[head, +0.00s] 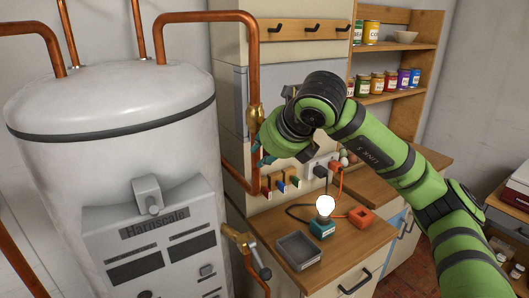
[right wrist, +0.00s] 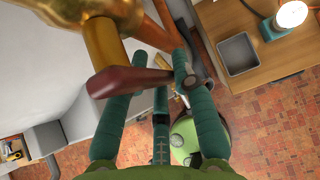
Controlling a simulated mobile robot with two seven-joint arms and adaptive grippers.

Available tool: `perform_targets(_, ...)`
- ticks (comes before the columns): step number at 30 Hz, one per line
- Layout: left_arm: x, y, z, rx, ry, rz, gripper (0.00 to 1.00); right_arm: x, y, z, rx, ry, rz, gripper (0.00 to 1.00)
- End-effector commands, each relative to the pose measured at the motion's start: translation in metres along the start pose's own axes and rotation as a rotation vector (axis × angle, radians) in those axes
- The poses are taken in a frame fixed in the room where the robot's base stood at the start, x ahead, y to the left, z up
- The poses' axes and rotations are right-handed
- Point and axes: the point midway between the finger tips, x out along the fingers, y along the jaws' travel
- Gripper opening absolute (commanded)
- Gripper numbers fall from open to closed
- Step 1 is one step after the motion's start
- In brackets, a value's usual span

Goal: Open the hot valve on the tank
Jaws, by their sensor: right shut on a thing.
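The white tank (head: 110,110) stands at the left of the head view, with copper pipes on top and a grey front panel. A brass valve (head: 254,118) sits on the vertical copper pipe at the tank's right; its body also shows large in the right wrist view (right wrist: 104,50). A dark red lever (right wrist: 130,82) sticks out from it across my fingers. My right gripper (head: 263,157) is at this valve, and in the right wrist view its teal fingers (right wrist: 152,80) are shut on the red lever. My arm hides the lever in the head view. My left gripper is out of view.
A lower brass valve with a dark lever (head: 260,262) sticks out beside the tank. Shelves with jars (head: 377,84) stand behind my arm.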

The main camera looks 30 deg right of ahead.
Motion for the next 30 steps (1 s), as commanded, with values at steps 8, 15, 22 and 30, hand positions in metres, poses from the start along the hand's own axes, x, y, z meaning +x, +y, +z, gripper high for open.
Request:
perform_targets(8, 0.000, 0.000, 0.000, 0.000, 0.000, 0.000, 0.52, 0.000, -0.001, 0.000, -0.004, -0.001, -0.004, 0.52)
perform_targets(15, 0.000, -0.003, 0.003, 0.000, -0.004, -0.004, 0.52, -0.003, -0.001, 0.000, -0.002, -0.001, -0.002, 0.52)
perform_targets(22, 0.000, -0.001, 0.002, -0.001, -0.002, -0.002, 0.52, -0.036, -0.001, 0.002, -0.003, -0.007, -0.003, 0.52)
perform_targets(30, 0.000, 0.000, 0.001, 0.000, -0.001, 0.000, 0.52, -0.093, -0.001, 0.001, -0.003, -0.006, -0.003, 0.52)
